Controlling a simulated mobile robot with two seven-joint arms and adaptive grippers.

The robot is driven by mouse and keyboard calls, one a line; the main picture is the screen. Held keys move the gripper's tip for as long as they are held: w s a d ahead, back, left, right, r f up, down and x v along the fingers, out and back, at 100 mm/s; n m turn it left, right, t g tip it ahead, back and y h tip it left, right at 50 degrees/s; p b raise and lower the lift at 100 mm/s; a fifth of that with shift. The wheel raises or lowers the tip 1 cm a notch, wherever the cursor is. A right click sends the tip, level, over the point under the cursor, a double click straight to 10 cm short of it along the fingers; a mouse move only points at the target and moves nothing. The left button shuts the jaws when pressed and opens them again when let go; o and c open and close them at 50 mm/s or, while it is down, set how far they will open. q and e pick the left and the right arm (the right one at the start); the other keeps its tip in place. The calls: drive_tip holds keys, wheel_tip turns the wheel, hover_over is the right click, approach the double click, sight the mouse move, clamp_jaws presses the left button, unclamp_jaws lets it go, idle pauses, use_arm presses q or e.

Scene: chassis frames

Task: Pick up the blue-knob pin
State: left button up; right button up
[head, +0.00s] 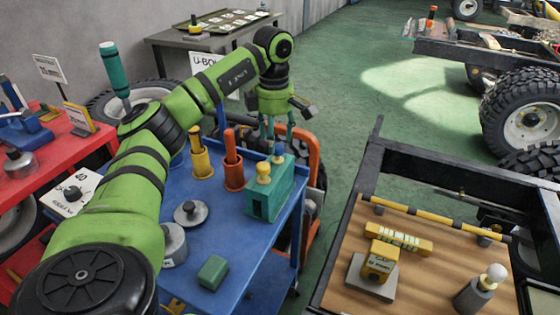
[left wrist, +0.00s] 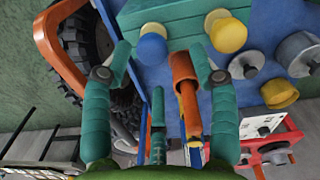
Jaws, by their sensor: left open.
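A teal block (head: 270,203) sits near the right edge of the blue cart top (head: 215,225). A yellow-knob pin (head: 263,173) stands in it. In the left wrist view the blue-knob pin (left wrist: 152,50) shows its round blue knob at the block's edge, beside the yellow knob (left wrist: 228,33). My left gripper (head: 281,150) is over the block, fingers pointing down. In the left wrist view its open fingertips (left wrist: 162,62) lie on either side of the blue knob, with nothing held. My right gripper is out of view.
A yellow cup (head: 202,163) and an orange-red cup (head: 233,175) with upright pins stand left of the block. A small green block (head: 213,272) and grey weights (head: 190,212) lie nearer. An orange cart handle (head: 314,160) rises right of it.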

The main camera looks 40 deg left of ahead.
sight(277, 145)
use_arm(q)
drive_tip(key=shift+w+f, duration=0.15)
drive_tip(key=shift+f, duration=0.65)
drive_tip(key=f, duration=0.2)
drive_tip(key=shift+w+d+f, duration=0.1)
drive_tip(key=shift+w+f, duration=0.2)
drive_tip(key=shift+f, duration=0.45)
clamp_jaws()
drive_tip(key=shift+r, duration=0.15)
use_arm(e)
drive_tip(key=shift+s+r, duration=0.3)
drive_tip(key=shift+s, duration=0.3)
